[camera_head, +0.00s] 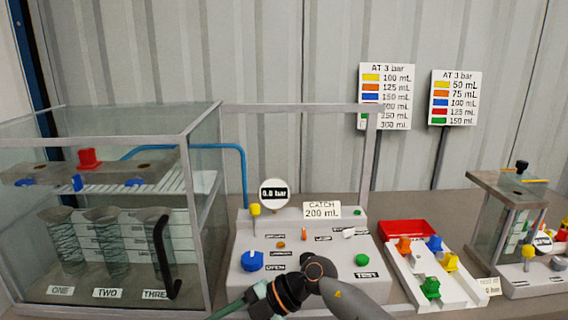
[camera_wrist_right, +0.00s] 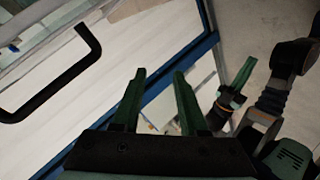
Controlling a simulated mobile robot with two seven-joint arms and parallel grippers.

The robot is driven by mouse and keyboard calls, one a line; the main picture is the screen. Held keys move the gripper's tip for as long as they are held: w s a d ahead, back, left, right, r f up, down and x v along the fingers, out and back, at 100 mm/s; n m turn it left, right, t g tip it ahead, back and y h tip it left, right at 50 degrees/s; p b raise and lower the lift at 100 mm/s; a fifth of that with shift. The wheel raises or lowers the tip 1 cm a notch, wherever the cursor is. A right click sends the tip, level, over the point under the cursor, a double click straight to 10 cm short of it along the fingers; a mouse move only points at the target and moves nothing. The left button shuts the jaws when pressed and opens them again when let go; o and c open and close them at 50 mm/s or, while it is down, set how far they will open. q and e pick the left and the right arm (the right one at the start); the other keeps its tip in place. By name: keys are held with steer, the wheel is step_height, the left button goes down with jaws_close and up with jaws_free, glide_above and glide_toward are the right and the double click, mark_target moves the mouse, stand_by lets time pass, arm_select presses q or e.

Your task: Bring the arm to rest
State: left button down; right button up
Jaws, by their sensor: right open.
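My right gripper (camera_wrist_right: 158,76) is open in the right wrist view, with two dark green fingers apart and nothing between them. In the head view an arm (camera_head: 318,283) of mine, apparently the right, comes in at the bottom in front of the grey console. Its green end (camera_head: 243,302) points left and runs out of the frame's bottom, so its fingertips are hidden. In the right wrist view another green gripper (camera_wrist_right: 238,78), apparently my left, hangs on a black-jointed arm at the right; its finger gap is unclear.
A glass case (camera_head: 110,140) with a black handle (camera_head: 162,258) stands at left; the handle also shows in the wrist view (camera_wrist_right: 50,88). The grey console (camera_head: 330,228) carries a gauge (camera_head: 274,193) and coloured knobs. A white tray (camera_head: 438,293) with coloured pieces and a smaller glass rig (camera_head: 500,215) stand right.

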steer(key=d+f+m+t+h+p, duration=0.1)
steer(key=d+f+m+t, duration=0.1)
steer(key=d+m+t, duration=0.65)
steer(key=d+f+m+t+p, duration=0.1)
steer(key=d+f+m+t, duration=0.2)
steer(key=d+m+t, duration=0.6)
steer(key=s+d+f+m+g+h, duration=0.3)
steer(key=s+d+f+m+h, duration=0.1)
steer(key=s+f, duration=0.4)
steer(key=s+d+f+m+g+h+p, duration=0.1)
steer(key=s+d+f+m+g+h, duration=0.2)
steer(key=s+d+f+m, duration=0.4)
steer(key=s+f+h, duration=0.1)
steer(key=s+f, duration=0.1)
steer(key=s, duration=0.2)
steer(key=shift+s+f+h, duration=0.15)
steer(key=shift+s+h, duration=0.15)
steer(key=shift+o, duration=0.4)
